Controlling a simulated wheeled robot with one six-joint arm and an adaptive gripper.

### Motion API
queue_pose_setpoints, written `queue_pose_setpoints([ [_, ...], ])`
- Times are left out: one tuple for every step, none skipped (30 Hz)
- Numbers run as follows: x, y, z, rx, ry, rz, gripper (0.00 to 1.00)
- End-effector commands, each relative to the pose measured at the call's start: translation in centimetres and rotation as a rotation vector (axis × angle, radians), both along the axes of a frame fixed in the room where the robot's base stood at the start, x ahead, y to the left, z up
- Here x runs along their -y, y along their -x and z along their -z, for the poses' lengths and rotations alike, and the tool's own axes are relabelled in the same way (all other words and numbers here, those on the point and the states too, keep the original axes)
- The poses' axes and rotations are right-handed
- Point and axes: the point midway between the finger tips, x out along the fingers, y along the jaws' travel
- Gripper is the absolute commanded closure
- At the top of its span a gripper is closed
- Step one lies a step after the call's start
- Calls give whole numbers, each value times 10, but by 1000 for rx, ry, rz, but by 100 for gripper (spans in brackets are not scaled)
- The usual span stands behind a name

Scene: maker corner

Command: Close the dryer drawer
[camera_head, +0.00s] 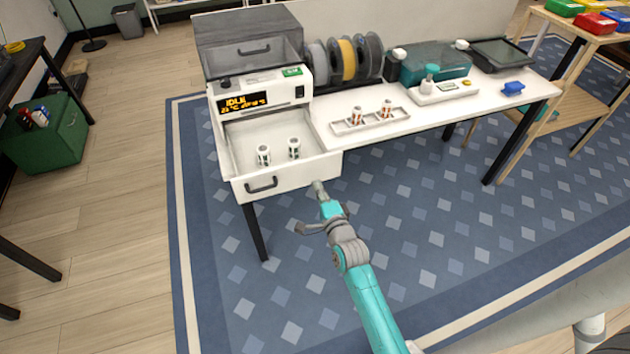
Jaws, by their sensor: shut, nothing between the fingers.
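The dryer (262,92) stands at the left end of the white table, with an orange display on its front. Its white drawer (310,172) is pulled out and open toward me. Two small white containers with dark markings (264,155) (294,148) stand upright inside it. A dark handle (261,185) is on the left part of the drawer front. My gripper (318,186) is shut and empty, close to the right part of the drawer front. I cannot tell whether it touches the front.
A white tray (345,129) with two small containers stands on the table right of the drawer. Filament spools (345,60) and a teal machine (436,64) stand behind. The patterned rug (470,240) in front of the table is clear. A green box (45,135) is at the left.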

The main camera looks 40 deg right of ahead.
Motion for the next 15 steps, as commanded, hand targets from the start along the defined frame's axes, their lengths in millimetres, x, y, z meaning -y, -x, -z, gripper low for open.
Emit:
queue_pose_setpoints([
  [2,-7,-1,1,0,0,100],
  [3,-11,-1,1,0,0,100],
  [4,-15,0,0,-1,0,100],
  [5,-17,0,0,-1,0,100],
  [6,-20,0,1,0,0,100],
  [6,-22,0,1,0,0,100],
  [7,-24,0,0,0,0,100],
  [7,-25,0,0,0,0,100],
  [7,-26,0,-1,0,0,100],
  [8,-27,0,-1,0,0,100],
  [8,-27,0,-1,0,0,100],
  [8,-27,0,-1,0,0,100],
  [8,-27,0,-1,0,0,100],
  [8,-27,0,-1,0,0,100],
  [8,-27,0,-1,0,0,100],
])
